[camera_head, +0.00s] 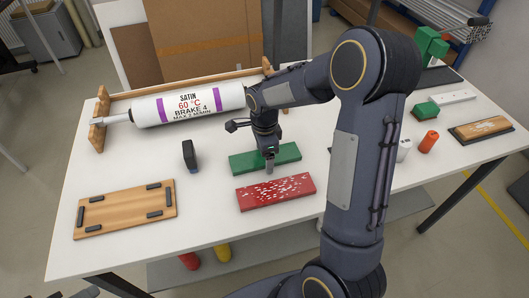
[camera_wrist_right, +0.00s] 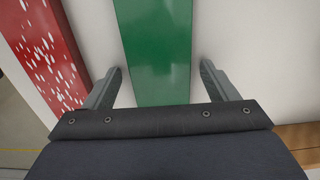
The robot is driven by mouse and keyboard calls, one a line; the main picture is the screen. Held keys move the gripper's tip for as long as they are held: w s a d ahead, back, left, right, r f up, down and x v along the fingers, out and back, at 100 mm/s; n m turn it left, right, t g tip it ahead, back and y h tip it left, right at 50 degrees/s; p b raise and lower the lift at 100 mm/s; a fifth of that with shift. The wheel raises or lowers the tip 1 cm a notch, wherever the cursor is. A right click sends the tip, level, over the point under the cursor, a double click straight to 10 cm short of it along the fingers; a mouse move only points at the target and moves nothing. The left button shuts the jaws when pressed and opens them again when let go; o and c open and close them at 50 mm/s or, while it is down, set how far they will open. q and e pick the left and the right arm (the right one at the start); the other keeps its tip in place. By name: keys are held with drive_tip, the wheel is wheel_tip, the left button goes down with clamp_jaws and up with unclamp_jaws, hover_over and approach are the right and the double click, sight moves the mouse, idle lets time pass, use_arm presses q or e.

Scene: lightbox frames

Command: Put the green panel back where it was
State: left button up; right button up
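The green panel (camera_head: 285,153) lies flat on the white table, just behind a red panel with white flecks (camera_head: 290,188). My right gripper (camera_head: 269,166) is over the green panel, pointing down. In the right wrist view the green panel (camera_wrist_right: 155,50) runs between the two open fingers (camera_wrist_right: 161,68). A wooden board with dark corner strips (camera_head: 125,211) lies empty at the front left.
A large white roller (camera_head: 190,105) rests in a wooden rack at the back left. A small dark block (camera_head: 189,154) stands left of the green panel. At the right are an orange cylinder (camera_head: 429,142), a green block (camera_head: 426,109) and a framed wooden board (camera_head: 482,128).

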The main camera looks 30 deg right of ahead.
drive_tip(key=shift+r, duration=0.1)
wheel_tip(320, 180, up, 11)
drive_tip(key=s+a+r+n+t+y, duration=0.1)
drive_tip(key=s+r+n, duration=0.25)
drive_tip(key=s, duration=0.25)
drive_tip(key=s+a+r+n+t+y, duration=0.1)
drive_tip(key=s+r+n+t+y, duration=0.1)
drive_tip(key=s+n, duration=0.35)
drive_tip(key=s+a+f+n+t, duration=0.2)
drive_tip(key=s+a+n, duration=0.3)
drive_tip(key=s+n, duration=0.5)
drive_tip(key=shift+s+a+f+t+y, duration=0.15)
drive_tip(key=shift+s+f+t+y, duration=0.2)
drive_tip(key=shift+f+y, duration=0.1)
